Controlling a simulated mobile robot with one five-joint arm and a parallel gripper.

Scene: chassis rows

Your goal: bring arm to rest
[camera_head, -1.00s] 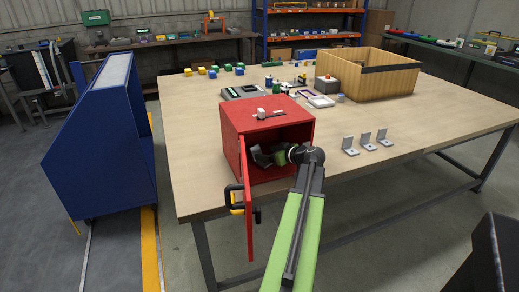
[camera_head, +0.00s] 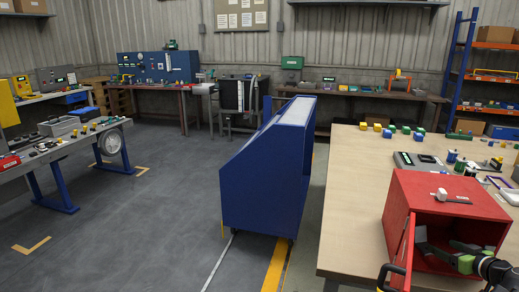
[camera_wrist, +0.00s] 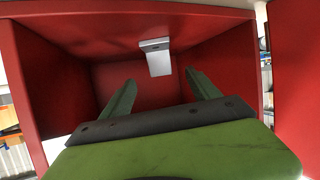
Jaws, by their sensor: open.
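My gripper (camera_head: 445,253) reaches into a red box (camera_head: 446,187) with an open front on the workbench. In the wrist view my gripper's two dark green fingers (camera_wrist: 160,80) are spread apart with nothing between them. A light grey L-shaped bracket (camera_wrist: 158,60) is inside the box, just beyond the fingertips and against the wall shown at the top of that picture. I cannot tell if a fingertip touches it. The red door (camera_head: 402,257) stands open at the left in the head view; it also shows at the right in the wrist view (camera_wrist: 296,75).
A small hammer-like tool (camera_head: 446,197) lies on the box. The workbench (camera_head: 350,200) carries several coloured cubes behind. A blue slanted cabinet (camera_head: 262,180) stands left of the bench. Open grey floor lies further left, before another bench (camera_head: 60,148).

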